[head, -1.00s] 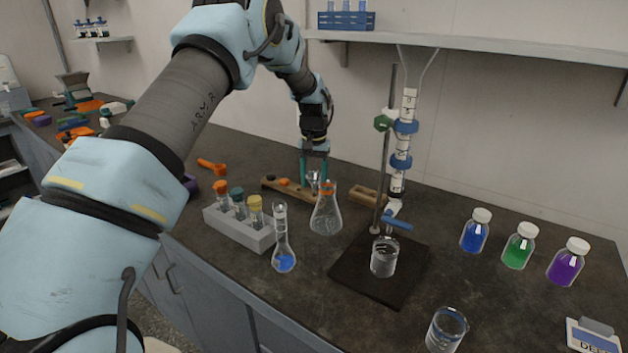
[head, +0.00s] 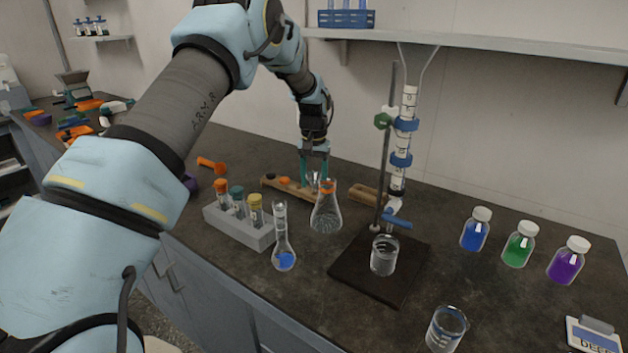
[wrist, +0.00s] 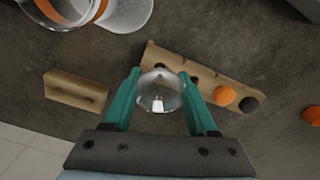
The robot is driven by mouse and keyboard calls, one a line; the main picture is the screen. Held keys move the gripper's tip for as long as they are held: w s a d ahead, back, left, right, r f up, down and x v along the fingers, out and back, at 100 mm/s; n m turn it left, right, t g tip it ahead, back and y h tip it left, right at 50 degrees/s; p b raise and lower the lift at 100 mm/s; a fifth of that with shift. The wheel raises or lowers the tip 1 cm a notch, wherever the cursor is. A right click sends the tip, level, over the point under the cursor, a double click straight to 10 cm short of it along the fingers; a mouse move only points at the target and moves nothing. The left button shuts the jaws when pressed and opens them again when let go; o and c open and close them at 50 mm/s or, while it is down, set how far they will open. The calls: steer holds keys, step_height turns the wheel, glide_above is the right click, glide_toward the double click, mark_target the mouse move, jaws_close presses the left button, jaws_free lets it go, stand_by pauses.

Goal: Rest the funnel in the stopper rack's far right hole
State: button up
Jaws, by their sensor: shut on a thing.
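My gripper (head: 314,178) is shut on a clear glass funnel, which shows between the teal fingers in the wrist view (wrist: 160,91). The wooden stopper rack (head: 293,190) stands behind the conical flask in the head view. In the wrist view the rack (wrist: 215,72) runs past the funnel, holding an orange stopper (wrist: 224,96) and a black stopper (wrist: 251,104). The funnel overlaps the stopper-free end of the rack, which is the right end in the head view. The flask partly hides this end; I cannot tell whether the stem is in a hole.
A conical flask (head: 326,214) with an orange band stands close in front of the gripper. A small wooden block (head: 366,193) lies to the right, by the burette stand (head: 380,265). A grey tube rack (head: 240,229) and a volumetric flask (head: 283,258) stand at front left.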

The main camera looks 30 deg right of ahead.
mark_target(312, 196)
steer(key=shift+f+b, duration=0.4)
steer(key=shift+f, duration=0.55)
steer(key=shift+s+a+f+b, duration=0.15)
steer(key=shift+f+b, duration=0.3)
steer(key=shift+f, duration=0.25)
steer(key=shift+s+a+f+b, duration=0.1)
steer(key=shift+a+f+b, duration=0.1)
steer(key=shift+f+b, duration=0.45)
steer(key=shift+s+a+f+b, duration=0.15)
steer(key=shift+f+b, duration=0.15)
steer(key=shift+f, duration=0.5)
stand_by(3.1)
steer(key=o, duration=1.2)
steer(key=shift+c, duration=0.2)
steer(key=shift+o, duration=1.3)
steer(key=shift+r, duration=0.15)
steer(key=shift+w+d+r+p, duration=0.15)
steer(key=shift+w+r+p, duration=0.05)
steer(key=shift+r+p, duration=0.55)
steer(key=shift+w+d+r+p, duration=0.15)
steer(key=shift+r+p, duration=0.35)
steer(key=shift+r, duration=0.3)
steer(key=shift+d+r+p, duration=0.2)
steer(key=shift+r+p, duration=0.3)
steer(key=shift+r, duration=0.75)
